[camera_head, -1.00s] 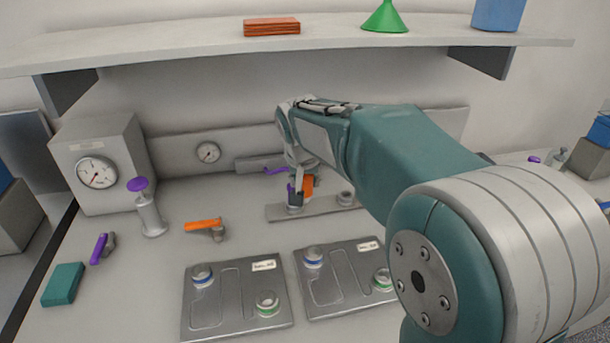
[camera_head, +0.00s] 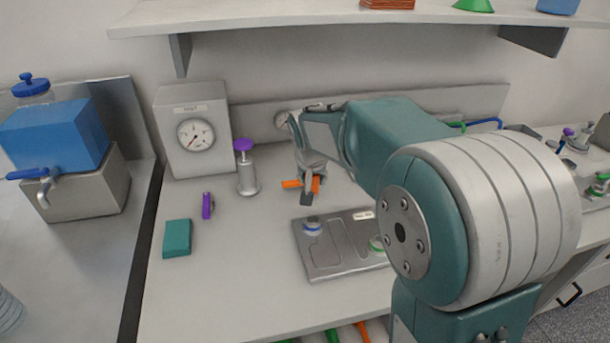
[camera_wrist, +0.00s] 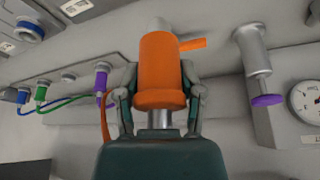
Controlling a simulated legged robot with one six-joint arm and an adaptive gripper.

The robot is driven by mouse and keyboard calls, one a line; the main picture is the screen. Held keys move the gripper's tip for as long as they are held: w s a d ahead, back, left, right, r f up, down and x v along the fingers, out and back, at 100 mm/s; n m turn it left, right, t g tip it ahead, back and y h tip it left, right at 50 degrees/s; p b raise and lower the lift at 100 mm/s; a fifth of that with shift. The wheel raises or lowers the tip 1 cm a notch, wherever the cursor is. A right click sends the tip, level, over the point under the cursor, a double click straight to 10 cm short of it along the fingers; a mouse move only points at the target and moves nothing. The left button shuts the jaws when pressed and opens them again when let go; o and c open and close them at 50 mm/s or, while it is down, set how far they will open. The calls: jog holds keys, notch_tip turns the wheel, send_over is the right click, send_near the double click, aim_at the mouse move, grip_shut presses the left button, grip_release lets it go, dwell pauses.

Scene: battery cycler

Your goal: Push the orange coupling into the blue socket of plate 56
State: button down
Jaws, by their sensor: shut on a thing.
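My gripper (camera_head: 309,195) is shut on the orange coupling (camera_head: 317,184), held in the air beyond the back edge of a grey plate (camera_head: 325,264). In the wrist view the coupling (camera_wrist: 162,70) stands between both fingers, its orange collar toward the palm. The plate has a blue-ringed socket (camera_head: 312,225) at its back left and a green-ringed one (camera_head: 377,245) at its right. Its label is too small to read. A blue-ringed socket (camera_wrist: 28,30) also shows at the wrist view's top left; I cannot tell on which plate. My arm hides the area right of the plate.
A purple-topped plunger (camera_head: 247,170), a gauge box (camera_head: 195,135), a purple piece (camera_head: 207,205) and a teal block (camera_head: 177,238) stand left. A shelf (camera_head: 320,18) runs above.

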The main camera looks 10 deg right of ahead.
aim_at(315, 196)
jog(key=f, duration=0.5)
jog(key=shift+a+f, duration=0.25)
jog(key=shift+f, duration=0.45)
jog(key=shift+d, duration=1.1)
jog(key=shift+a, duration=0.4)
jog(key=shift+d+f, duration=0.1)
jog(key=shift+f, duration=0.15)
jog(key=shift+a+f, duration=0.2)
jog(key=shift+a, duration=0.1)
jog(key=shift+f, duration=0.15)
